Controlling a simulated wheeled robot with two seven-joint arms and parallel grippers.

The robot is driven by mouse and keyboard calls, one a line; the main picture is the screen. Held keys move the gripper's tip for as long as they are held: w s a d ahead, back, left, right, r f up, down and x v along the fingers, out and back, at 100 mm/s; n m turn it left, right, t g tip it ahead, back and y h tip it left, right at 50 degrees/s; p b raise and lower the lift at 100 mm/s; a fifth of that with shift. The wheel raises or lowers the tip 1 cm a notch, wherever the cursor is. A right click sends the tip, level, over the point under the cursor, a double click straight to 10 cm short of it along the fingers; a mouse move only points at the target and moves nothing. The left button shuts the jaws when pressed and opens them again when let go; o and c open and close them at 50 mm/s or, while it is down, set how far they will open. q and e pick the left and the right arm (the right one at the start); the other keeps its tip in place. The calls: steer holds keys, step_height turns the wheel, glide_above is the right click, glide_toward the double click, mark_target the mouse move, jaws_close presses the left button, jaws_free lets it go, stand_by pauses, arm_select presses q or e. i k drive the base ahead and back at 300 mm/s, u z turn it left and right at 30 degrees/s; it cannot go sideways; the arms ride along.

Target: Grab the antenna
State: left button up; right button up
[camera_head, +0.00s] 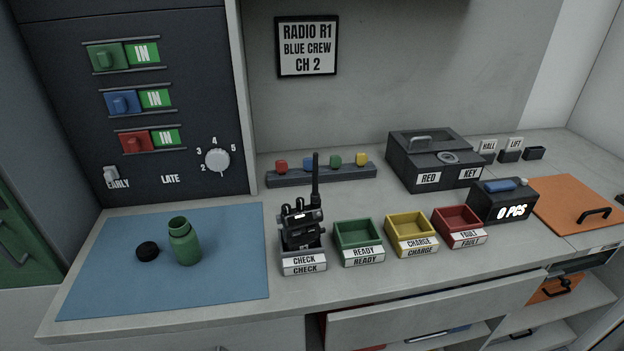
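The black antenna (316,180) stands upright, rising from the right side of a black radio (300,232). The radio stands in the tray labelled CHECK (303,262), near the front middle of the counter. Knob-like parts show on top of the radio, left of the antenna. The antenna's tip reaches up in front of the back wall and nothing covers it. The lower part of the radio is hidden by the tray's front. Neither of my grippers shows in the head view.
Green READY (358,231), yellow CHARGE (410,229) and red FAULT (459,220) trays stand right of the radio. A rack of coloured knobs (321,178) lies behind it. A green bottle (184,245) and black cap (148,251) are on the blue mat (235,280).

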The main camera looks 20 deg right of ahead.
mark_target(315, 196)
steer(key=u, duration=1.65)
steer(key=k, duration=0.95)
steer(key=z, duration=1)
steer(key=i, duration=0.5)
steer(key=z, duration=0.05)
